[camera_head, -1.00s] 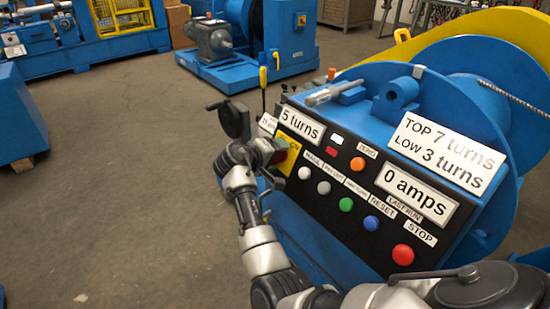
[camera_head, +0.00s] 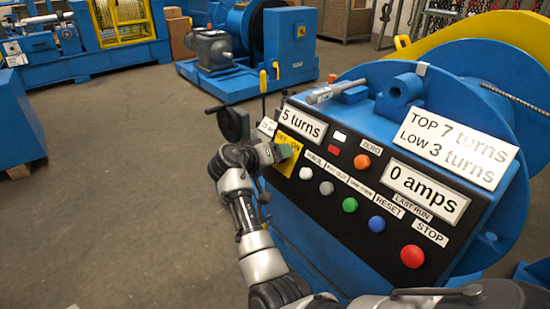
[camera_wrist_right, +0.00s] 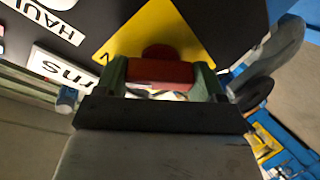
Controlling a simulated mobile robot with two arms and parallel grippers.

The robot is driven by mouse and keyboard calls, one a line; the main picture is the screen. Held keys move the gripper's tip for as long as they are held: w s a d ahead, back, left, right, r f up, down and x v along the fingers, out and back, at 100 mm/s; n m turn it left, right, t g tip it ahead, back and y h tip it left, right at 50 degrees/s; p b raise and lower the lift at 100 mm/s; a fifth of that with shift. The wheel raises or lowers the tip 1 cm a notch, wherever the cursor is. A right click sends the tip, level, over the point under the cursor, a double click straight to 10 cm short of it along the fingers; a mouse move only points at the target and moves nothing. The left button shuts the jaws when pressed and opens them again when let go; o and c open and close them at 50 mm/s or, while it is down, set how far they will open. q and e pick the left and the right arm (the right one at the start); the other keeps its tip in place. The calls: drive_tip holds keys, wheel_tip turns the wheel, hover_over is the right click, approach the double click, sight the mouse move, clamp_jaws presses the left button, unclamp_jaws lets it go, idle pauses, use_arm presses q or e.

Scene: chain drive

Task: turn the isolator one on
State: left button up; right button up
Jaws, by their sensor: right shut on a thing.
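The isolator is a red handle (camera_wrist_right: 160,72) on a yellow plate (camera_wrist_right: 133,32) in the right wrist view. The plate also shows in the head view (camera_head: 286,166), marked OFF and ON, at the left end of the black panel. My right gripper (camera_head: 283,152) is at the plate. Its green fingers stand on either side of the red handle in the wrist view and are shut on it. In the head view the gripper hides the handle, so I cannot tell its exact setting. My left gripper is not in view.
The black panel (camera_head: 335,217) carries several buttons, including a red stop button (camera_head: 412,256), and a 0 amps display (camera_head: 424,194). A dark handwheel (camera_head: 233,122) and a yellow-tipped lever (camera_head: 263,82) stand just behind the gripper. Open floor (camera_head: 120,180) lies to the left.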

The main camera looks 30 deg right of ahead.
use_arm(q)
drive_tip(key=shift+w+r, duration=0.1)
use_arm(e)
drive_tip(key=shift+f, duration=0.1)
drive_tip(key=o, duration=0.9)
drive_tip(key=shift+o, duration=0.2)
